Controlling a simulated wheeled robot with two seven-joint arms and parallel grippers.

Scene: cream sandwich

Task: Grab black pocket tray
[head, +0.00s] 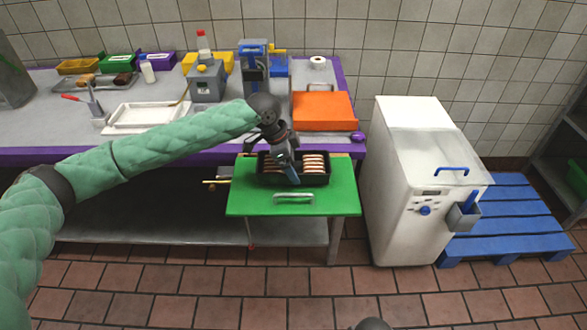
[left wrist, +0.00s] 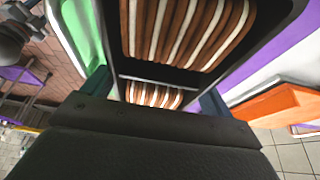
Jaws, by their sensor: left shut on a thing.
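The black pocket tray (head: 261,166) is on or just above the green board (head: 290,203) in the head view. Its pockets hold rows of brown and white sandwich cookies (head: 314,163). My left gripper (head: 290,172) reaches down over the tray's middle and is shut on it. The exact contact is partly hidden. My right gripper does not show clearly in either view.
A white machine (head: 405,180) stands right of the green board, with a blue pallet (head: 515,225) beyond. An orange box (head: 323,110) sits on the purple-edged table behind. A white tray (head: 147,115) and several containers stand farther left.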

